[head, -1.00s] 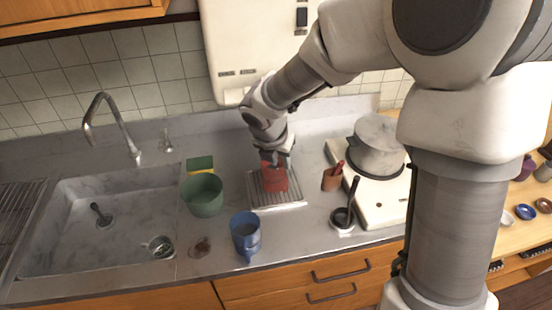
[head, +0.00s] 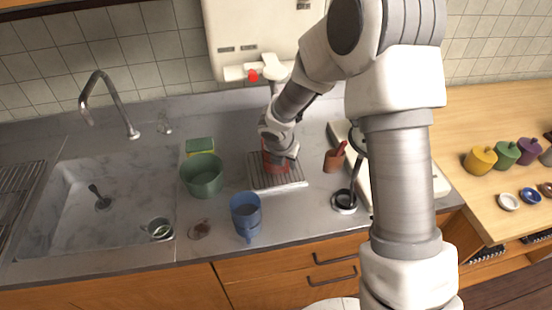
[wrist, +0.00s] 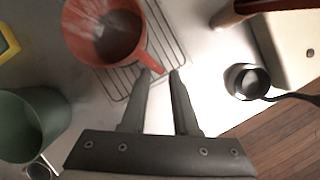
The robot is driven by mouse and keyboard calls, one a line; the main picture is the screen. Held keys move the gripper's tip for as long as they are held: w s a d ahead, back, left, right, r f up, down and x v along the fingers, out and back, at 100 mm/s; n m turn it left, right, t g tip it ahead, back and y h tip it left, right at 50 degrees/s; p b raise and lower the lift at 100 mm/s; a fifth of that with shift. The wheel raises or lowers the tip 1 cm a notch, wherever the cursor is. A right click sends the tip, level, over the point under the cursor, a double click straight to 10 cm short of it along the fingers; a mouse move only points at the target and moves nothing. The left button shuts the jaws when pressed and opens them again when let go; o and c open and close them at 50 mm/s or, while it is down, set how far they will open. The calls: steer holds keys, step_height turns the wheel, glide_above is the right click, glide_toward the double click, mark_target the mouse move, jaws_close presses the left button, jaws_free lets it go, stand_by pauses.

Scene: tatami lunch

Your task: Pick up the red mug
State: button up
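The red mug (head: 270,158) stands on a wire rack (head: 284,186) on the counter, partly hidden by my wrist in the head view. In the wrist view the mug (wrist: 88,45) is at the upper left, seen from above into its greyish inside, with its handle (wrist: 154,63) pointing toward my fingers. My gripper (wrist: 161,72) is open, with a gap between its two fingertips. The handle's end is at the mouth of this gap, close to the left fingertip; I cannot tell whether they touch.
A terracotta pot (head: 334,162) and a black ladle in a small dish (head: 344,202) are to the right. The sink (head: 75,225) is at the left.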

steer(key=shift+x, duration=1.45)
jaws_close()
steer(key=shift+r, duration=0.1)
